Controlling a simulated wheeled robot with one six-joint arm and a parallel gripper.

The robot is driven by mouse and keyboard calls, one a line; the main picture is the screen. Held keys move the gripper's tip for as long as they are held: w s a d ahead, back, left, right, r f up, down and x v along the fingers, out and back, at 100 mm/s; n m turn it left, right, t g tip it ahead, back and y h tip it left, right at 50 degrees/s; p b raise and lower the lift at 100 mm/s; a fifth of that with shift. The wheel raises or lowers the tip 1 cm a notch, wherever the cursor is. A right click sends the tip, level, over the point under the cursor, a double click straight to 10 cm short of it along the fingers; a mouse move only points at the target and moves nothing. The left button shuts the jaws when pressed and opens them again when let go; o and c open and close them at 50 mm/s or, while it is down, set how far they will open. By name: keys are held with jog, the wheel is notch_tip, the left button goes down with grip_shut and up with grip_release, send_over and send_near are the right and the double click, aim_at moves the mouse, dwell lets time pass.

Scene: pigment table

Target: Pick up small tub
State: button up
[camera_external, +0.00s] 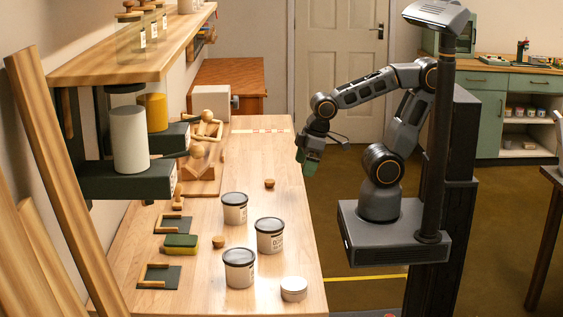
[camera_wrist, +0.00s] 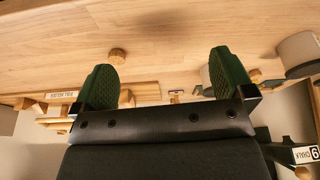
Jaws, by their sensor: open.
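A small white tub (camera_external: 293,289) with a pale lid stands at the near right corner of the workbench in the external view. Three larger white tubs with dark lids stand near it: one at the back (camera_external: 235,208), one in the middle (camera_external: 270,235) and one at the front left (camera_external: 239,268). My gripper (camera_external: 310,158) hangs at the bench's right edge, far beyond the tubs. In the wrist view its two green fingers (camera_wrist: 165,78) are wide apart with nothing between them. A pale tub (camera_wrist: 298,47) shows partly at the right there; I cannot tell which one.
The wooden bench (camera_external: 260,150) has a cork (camera_external: 269,183) near its right edge and another (camera_external: 218,242) by the tubs. A green and yellow block (camera_external: 180,244) and dark trays (camera_external: 158,276) lie left. A wooden shelf (camera_external: 130,58) overhangs the left side. The bench's right strip is mostly clear.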

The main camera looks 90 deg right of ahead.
jog(key=a+f+n, duration=0.1)
jog(key=a, duration=0.1)
jog(key=a+f+n+g, duration=0.1)
jog(key=a, duration=0.1)
jog(key=a+f+n, duration=0.1)
jog(key=a, duration=0.2)
jog(key=shift+s+n+b, duration=0.2)
jog(key=shift+n+b, duration=0.1)
jog(key=shift+n, duration=0.1)
jog(key=s+a+f+n+h, duration=0.1)
jog(key=a+f+n+h, duration=0.1)
jog(key=a+n, duration=0.45)
jog(key=n+t+h+b, duration=0.2)
jog(key=n+t, duration=0.9)
jog(key=n, duration=1)
send_near(278, 224)
jog(key=x, duration=1.1)
jog(key=shift+w+d+f+p, duration=0.1)
jog(key=shift+w+d+p, duration=0.1)
jog(key=shift+p, duration=0.1)
jog(key=shift+c, duration=0.3)
jog(key=c, duration=0.8)
